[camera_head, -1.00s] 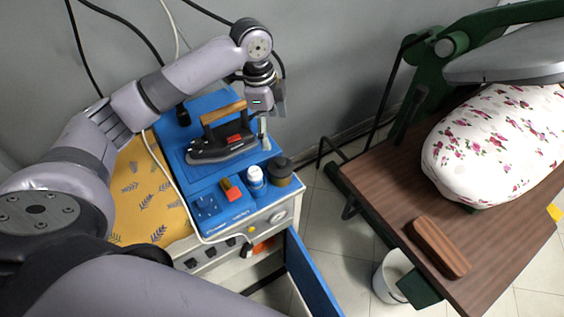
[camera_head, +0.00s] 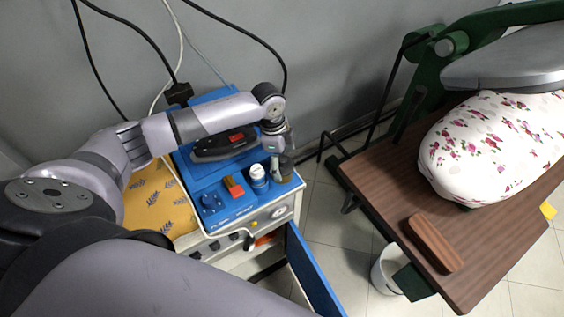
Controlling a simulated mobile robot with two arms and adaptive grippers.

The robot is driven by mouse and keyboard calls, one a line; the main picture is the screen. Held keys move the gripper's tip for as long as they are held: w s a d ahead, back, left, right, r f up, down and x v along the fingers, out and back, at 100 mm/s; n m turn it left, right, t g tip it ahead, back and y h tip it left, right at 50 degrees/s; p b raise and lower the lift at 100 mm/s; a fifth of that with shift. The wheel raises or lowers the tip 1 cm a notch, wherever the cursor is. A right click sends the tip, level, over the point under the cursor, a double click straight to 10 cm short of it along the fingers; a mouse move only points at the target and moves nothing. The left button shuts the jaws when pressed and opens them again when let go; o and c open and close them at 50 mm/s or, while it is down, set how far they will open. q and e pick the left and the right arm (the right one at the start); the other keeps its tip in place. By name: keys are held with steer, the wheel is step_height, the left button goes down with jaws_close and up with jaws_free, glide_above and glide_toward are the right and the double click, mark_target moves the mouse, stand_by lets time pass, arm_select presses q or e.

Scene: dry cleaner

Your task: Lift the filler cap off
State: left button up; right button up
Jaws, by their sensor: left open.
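The dark round filler cap (camera_head: 287,173) sits at the front right corner of the blue-topped ironing station (camera_head: 238,205). My left gripper (camera_head: 281,163) reaches down over it from above, fingers pointing down. The gripper is open, and its fingers are at the cap, hiding much of it. I cannot tell whether they touch it. My right gripper is not in view.
The iron (camera_head: 222,146) rests behind, partly hidden by my left arm. An open blue door (camera_head: 312,270) hangs below. The pressing table (camera_head: 385,180) is at right.

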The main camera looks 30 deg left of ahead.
arm_select(q)
steer(key=c, duration=1.2)
steer(key=shift+r, duration=0.1)
steer(key=shift+c, duration=0.2)
